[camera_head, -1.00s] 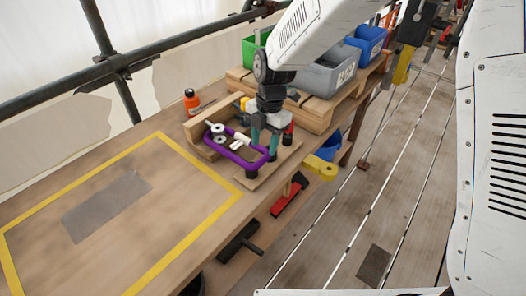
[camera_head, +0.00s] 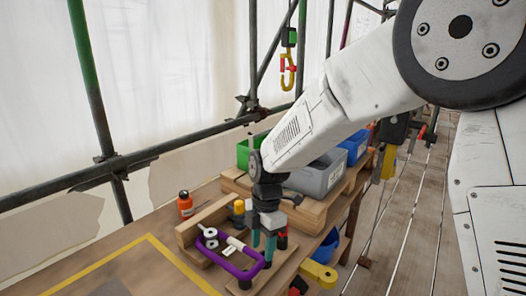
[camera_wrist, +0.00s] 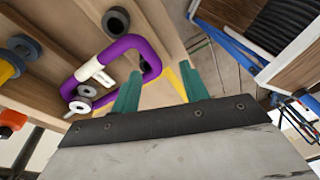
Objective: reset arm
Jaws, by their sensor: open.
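My gripper (camera_head: 262,242) is at the end of my white arm, just above the wooden rack on the bench. Its two teal fingers point down and stand apart, with nothing between them. In the wrist view, my gripper (camera_wrist: 158,88) also shows its fingers spread. A purple loop (camera_head: 238,272) with a white sleeve lies on the rack close to the fingers; it also shows in the wrist view (camera_wrist: 128,45), with its near end beside the left finger. I cannot tell whether they touch.
An orange bottle (camera_head: 185,205) stands on the bench at the left. Green (camera_head: 243,152), grey (camera_head: 318,176) and blue (camera_head: 354,147) bins stand behind my gripper. Scaffold poles (camera_head: 130,160) run along the back. A yellow-taped area (camera_head: 180,262) lies on the bench at left.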

